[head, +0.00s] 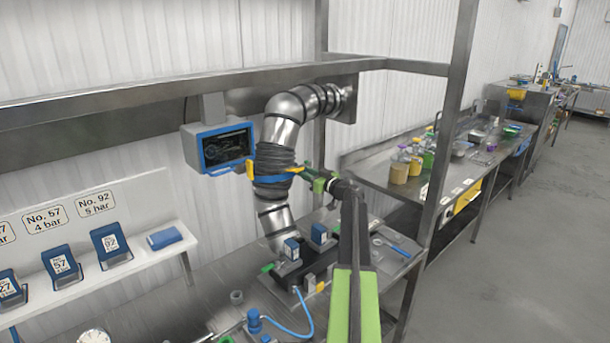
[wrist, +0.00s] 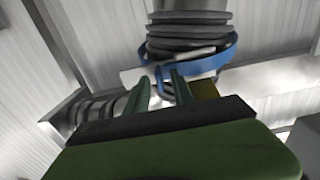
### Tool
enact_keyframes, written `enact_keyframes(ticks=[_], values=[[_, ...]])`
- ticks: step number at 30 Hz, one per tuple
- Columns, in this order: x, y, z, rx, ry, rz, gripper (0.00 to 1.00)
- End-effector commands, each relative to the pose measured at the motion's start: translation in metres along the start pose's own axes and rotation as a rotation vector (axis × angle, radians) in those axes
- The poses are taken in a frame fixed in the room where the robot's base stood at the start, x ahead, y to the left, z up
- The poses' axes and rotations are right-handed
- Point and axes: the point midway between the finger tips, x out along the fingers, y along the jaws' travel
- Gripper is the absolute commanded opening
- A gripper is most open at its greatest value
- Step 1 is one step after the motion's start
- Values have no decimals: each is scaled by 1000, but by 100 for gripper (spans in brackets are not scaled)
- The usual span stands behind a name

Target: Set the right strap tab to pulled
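A blue strap (head: 273,179) goes around the dark ribbed sleeve of a silver pipe. A yellow tab (head: 297,169) is at the strap's right side, and another yellow piece (head: 251,171) shows at its left. My gripper (head: 309,174) reaches to the right side of the strap, close to the right tab. In the wrist view, its two green fingers (wrist: 161,84) stand apart below the blue strap (wrist: 208,62), with a small blue part visible between them. A yellow piece (wrist: 204,88) is just right of the right finger. Whether the fingers touch the tab is not clear.
A blue-framed screen (head: 226,147) hangs left of the pipe (head: 282,130). A metal beam (head: 150,106) crosses above, and a post (head: 448,120) stands to the right. The bench below holds a dark block (head: 291,274), a blue hose (head: 292,329) and small blue items.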

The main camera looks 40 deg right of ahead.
Motion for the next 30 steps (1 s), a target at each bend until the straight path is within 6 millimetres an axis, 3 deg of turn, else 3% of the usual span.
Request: enact_keyframes(ticks=[2, 9, 30], values=[[0, 0, 0, 0, 0, 0, 29], [-1, 1, 0, 0, 0, 0, 0], [-2, 2, 0, 0, 0, 1, 0]])
